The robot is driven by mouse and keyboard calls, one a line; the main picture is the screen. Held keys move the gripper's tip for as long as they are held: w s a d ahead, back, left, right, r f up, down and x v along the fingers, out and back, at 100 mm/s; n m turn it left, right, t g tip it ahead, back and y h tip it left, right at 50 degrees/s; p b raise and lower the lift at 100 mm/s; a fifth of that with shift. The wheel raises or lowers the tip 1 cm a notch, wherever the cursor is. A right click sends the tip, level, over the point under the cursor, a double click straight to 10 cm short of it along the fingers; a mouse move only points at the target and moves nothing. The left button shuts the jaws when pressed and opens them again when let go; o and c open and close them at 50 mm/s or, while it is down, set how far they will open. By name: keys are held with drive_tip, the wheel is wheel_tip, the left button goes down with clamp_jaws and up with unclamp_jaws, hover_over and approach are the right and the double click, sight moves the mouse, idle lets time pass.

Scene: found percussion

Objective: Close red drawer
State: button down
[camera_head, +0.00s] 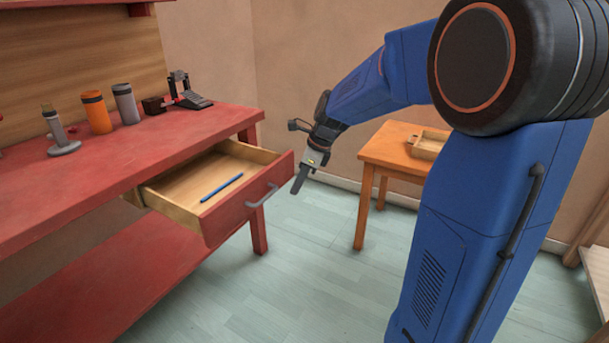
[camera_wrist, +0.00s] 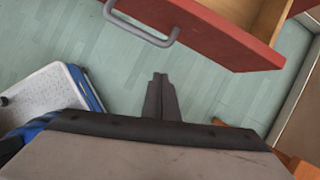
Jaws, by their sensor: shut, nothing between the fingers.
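The red drawer (camera_head: 238,208) stands pulled out from under the red workbench, with its wooden inside showing. A grey bar handle (camera_head: 263,196) is on its front. A blue pen-like stick (camera_head: 221,187) lies in the drawer. My gripper (camera_head: 297,188) is shut and empty, pointing down, in front of the drawer near the right end of its front panel. In the wrist view the shut fingers (camera_wrist: 160,78) are below the drawer front (camera_wrist: 215,32) and the handle (camera_wrist: 143,37) in the picture, apart from both.
The red workbench (camera_head: 100,165) carries an orange container (camera_head: 96,112), a grey container (camera_head: 126,104), a grey stand (camera_head: 62,140) and a dark device (camera_head: 190,98). A small wooden table (camera_head: 385,155) with a tray (camera_head: 428,145) stands behind my arm. The floor before the drawer is clear.

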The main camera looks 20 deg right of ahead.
drive_tip(key=shift+w+a+r, duration=0.15)
drive_tip(key=shift+w+a, duration=0.35)
drive_tip(key=shift+a, duration=0.2)
drive_tip(key=shift+w+a+r, duration=0.1)
drive_tip(key=shift+w+a, duration=0.35)
drive_tip(key=shift+a, duration=0.25)
drive_tip(key=shift+w+a, duration=0.1)
hover_over(217, 177)
drive_tip(key=w+d, duration=0.2)
drive_tip(key=shift+a, duration=0.25)
drive_tip(key=shift+w+a+r, duration=0.1)
drive_tip(key=shift+w, duration=0.1)
drive_tip(key=shift+a+r, duration=0.1)
